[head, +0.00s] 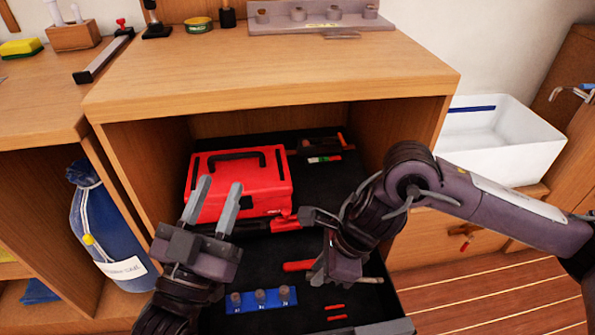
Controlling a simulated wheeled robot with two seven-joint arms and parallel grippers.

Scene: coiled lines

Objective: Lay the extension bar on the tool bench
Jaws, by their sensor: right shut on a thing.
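The tool bench (270,70) has a bare wooden top across the upper middle. Below it is an open black drawer (265,250). My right gripper (338,275) points down low over the drawer and is shut on what looks like the extension bar. Only a short pale metal end of the bar (371,280) shows to the right of the fingers; the rest is hidden by the gripper. My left gripper (215,208) is open and empty, fingers pointing up, in front of the red toolbox.
The red toolbox (250,190), a blue socket rack (262,308) and red-handled tools (298,266) are in the drawer. A grey holder (310,20) stands at the bench's back. A white basin (500,145) is at right, a blue bag (90,225) at left. The bench top's middle is clear.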

